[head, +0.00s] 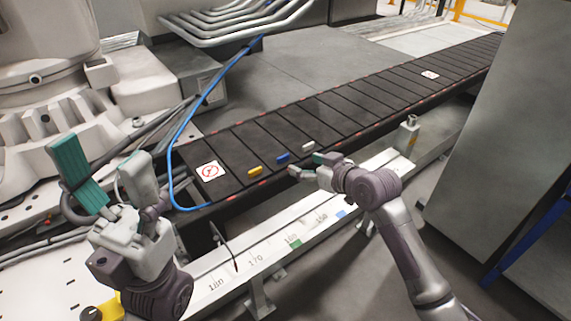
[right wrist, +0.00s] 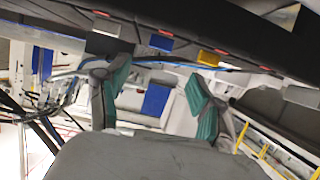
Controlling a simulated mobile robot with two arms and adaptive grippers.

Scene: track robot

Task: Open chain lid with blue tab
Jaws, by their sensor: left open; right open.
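The chain is a long row of dark lids (head: 225,150). The lid with the blue tab (head: 283,157) lies flat in the row, between the lids with the yellow tab (head: 255,170) and the white tab (head: 308,146). My right gripper (head: 306,165) is open and empty, just off the chain's near edge by the blue and white tabs. In the right wrist view, the blue tab (right wrist: 161,42) shows above and between the open fingers (right wrist: 156,80), apart from them. My left gripper (head: 100,152) is open and empty at the left, away from the chain.
A white rail with number marks (head: 255,262) runs along the chain's near side. A blue cable (head: 172,150) loops around the chain's left end. A large grey cabinet (head: 490,130) stands at the right. A white machine (head: 50,70) fills the upper left.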

